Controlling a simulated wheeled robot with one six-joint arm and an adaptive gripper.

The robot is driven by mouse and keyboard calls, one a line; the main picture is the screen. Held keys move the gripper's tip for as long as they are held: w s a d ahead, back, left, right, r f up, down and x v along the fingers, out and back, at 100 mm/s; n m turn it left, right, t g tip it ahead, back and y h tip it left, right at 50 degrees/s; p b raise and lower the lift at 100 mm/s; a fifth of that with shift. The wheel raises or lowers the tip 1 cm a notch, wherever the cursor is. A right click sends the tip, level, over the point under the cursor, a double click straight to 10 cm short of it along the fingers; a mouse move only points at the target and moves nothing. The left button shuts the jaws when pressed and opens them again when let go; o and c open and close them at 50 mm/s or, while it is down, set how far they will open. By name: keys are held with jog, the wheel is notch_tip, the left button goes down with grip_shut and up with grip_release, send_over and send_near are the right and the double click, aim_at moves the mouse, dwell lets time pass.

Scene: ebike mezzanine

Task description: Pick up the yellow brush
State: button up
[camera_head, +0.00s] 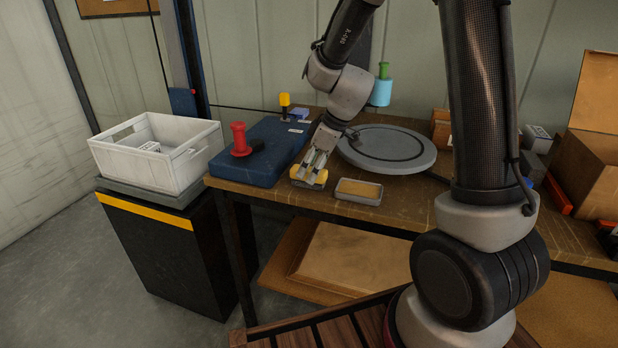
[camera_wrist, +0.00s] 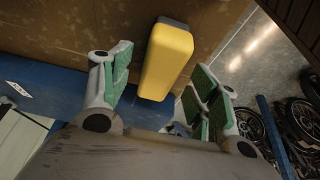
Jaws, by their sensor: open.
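The yellow brush (camera_head: 310,181) lies on the wooden workbench near its front edge, between the dark blue case and a small grey tray. In the wrist view, the brush (camera_wrist: 166,62) shows as a yellow block with a rounded end. My gripper (camera_head: 318,165) is open and right above the brush in the head view, partly covering it. In the wrist view, the brush lies between the two green-padded fingers of my gripper (camera_wrist: 160,84), with gaps on both sides. I cannot tell how far the fingertips are above the bench. The underside of the brush is hidden.
The dark blue case (camera_head: 262,165) with a red-handled tool (camera_head: 239,139) is close on the left. The grey tray (camera_head: 358,191) is close on the right. A round grey turntable (camera_head: 388,148) is behind it. A white crate (camera_head: 204,155) stands further left on a black cabinet.

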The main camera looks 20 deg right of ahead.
jog(key=shift+x, duration=0.75)
jog(key=shift+f, duration=0.25)
jog(key=shift+c, duration=0.4)
jog(key=c, duration=1.1)
